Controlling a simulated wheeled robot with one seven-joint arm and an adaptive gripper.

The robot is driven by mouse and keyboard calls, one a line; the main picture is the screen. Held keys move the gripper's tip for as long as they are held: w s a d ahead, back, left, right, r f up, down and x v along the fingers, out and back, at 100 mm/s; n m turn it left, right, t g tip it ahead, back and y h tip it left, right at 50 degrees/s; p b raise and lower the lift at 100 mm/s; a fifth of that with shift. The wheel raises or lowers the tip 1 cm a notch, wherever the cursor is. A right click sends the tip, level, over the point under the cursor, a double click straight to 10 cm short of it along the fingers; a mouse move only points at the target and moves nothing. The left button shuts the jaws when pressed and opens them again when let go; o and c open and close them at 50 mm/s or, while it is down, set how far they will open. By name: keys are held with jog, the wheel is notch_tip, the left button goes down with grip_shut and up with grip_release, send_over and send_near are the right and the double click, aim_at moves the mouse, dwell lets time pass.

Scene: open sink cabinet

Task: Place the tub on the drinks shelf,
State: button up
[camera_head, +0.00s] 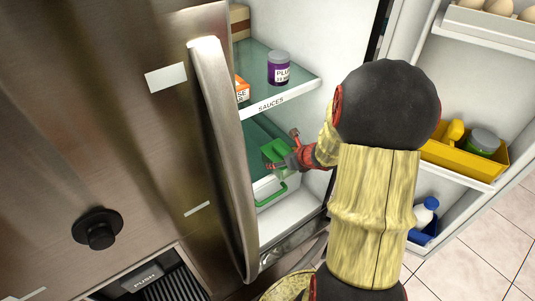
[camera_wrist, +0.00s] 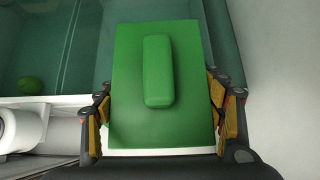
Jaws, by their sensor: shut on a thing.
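The tub (camera_wrist: 130,60) has a flat green lid with a raised bar in the middle. It fills the centre of the wrist view, and my gripper (camera_wrist: 162,112) is shut on it, with a finger along each side. In the head view the tub (camera_head: 274,151) is inside the fridge, below the shelf labelled SAUCES (camera_head: 295,93), with my gripper (camera_head: 284,150) on its right. Its underside is hidden, so I cannot tell whether it touches a surface. No drinks label is readable in either view.
A jar labelled PLUM (camera_head: 278,70) and an orange box (camera_head: 242,89) stand on the sauces shelf. A green handle (camera_head: 271,196) is below the tub. The fridge door with a yellow bin (camera_head: 462,160) is open at right. A green round item (camera_wrist: 30,85) shows left of the tub.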

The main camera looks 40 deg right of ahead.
jog(key=w, duration=0.7)
jog(key=shift+w+d, duration=0.25)
jog(key=shift+w, duration=0.15)
jog(key=shift+f+b, duration=0.65)
jog(key=shift+f, duration=1.1)
jog(key=shift+f, duration=0.15)
jog(key=o, duration=1.6)
jog(key=shift+c, duration=0.2)
